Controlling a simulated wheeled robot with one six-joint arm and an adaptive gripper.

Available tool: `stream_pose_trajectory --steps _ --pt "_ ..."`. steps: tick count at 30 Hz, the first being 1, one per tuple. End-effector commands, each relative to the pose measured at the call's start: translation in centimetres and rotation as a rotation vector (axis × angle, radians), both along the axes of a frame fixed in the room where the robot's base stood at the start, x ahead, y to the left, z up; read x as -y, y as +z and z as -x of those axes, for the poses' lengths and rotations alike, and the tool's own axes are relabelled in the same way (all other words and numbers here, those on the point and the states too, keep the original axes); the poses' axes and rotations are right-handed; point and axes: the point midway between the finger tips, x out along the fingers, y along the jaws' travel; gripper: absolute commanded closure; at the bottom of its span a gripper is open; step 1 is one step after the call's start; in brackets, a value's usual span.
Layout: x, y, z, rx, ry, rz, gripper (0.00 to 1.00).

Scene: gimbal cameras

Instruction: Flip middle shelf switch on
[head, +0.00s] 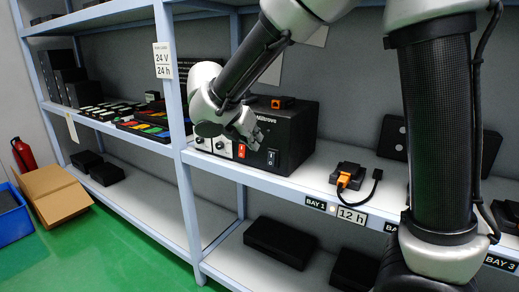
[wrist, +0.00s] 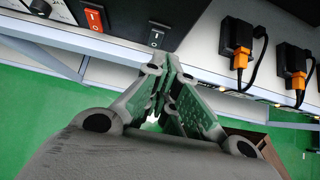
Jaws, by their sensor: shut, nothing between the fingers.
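A black power box (head: 296,130) stands on the middle shelf (head: 310,183). Its front has an orange-red rocker switch (head: 241,150) and, to the right, a black rocker switch (head: 271,158) with white marks. In the wrist view the red switch (wrist: 93,18) is at upper left and the black switch (wrist: 157,37) is just beyond my fingertips. My gripper (head: 254,141) is shut and empty, close in front of the box between the two switches. I cannot tell whether it touches the black switch, nor which way either rocker is set.
Right of the box, a black charger with an orange plug (head: 344,180) and cable sits by the BAY 1 label (head: 315,204). A shelf upright (head: 183,150) stands left of the box. Dark boxes (head: 280,243) lie on the lower shelf. Green floor is open at lower left.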

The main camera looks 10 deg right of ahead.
Motion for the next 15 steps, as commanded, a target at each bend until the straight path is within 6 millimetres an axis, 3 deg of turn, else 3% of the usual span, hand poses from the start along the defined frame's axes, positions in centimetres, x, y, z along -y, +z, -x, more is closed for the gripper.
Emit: stream_pose_trajectory --steps 6,15 --pt "-0.8 1.6 0.8 0.001 0.000 0.001 1.00" --pt "-0.9 1.7 0.9 0.000 -0.001 0.001 1.00"
